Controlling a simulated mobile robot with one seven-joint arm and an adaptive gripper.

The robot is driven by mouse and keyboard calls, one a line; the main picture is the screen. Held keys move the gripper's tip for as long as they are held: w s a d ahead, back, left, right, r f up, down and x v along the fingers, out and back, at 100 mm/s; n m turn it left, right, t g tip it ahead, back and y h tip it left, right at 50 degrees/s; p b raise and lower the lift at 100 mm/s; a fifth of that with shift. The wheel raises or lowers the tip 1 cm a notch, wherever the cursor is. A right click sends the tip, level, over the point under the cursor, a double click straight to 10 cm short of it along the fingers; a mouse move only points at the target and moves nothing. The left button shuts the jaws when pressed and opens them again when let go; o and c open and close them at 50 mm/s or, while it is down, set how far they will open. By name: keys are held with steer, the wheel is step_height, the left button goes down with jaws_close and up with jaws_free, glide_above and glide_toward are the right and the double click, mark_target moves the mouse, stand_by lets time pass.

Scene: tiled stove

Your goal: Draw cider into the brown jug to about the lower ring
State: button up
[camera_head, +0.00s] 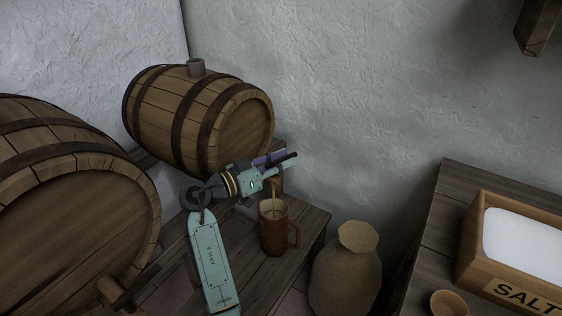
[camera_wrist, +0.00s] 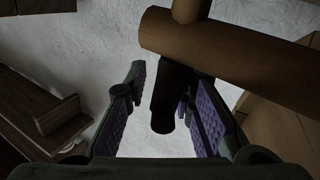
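The brown jug (camera_head: 268,240) stands upright on the low wooden bench, its handle to the right. A thin amber stream (camera_head: 274,200) falls into its mouth. The level inside and the jug's rings cannot be made out. My gripper (camera_head: 280,161) is at the tap of the rear barrel (camera_head: 185,115), above the jug. In the wrist view, the wooden tap body (camera_wrist: 235,62) crosses the top. A dark tap handle (camera_wrist: 164,100) sits between my gripper's spread purple-padded fingers (camera_wrist: 164,92). A gap shows on its left; the right finger is close, contact unclear.
A second barrel (camera_head: 70,215) with its own wooden tap (camera_head: 115,292) stands at left. A tied sack (camera_head: 346,270) stands right of the bench (camera_head: 312,222). A table at right holds a salt box (camera_head: 510,290) and a small bowl (camera_head: 449,304). The wall is close behind.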

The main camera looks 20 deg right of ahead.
mark_target(282, 159)
steer(key=shift+o, duration=1)
steer(key=shift+w, duration=0.1)
step_height(282, 159, up, 10)
steer(key=shift+f, duration=0.1)
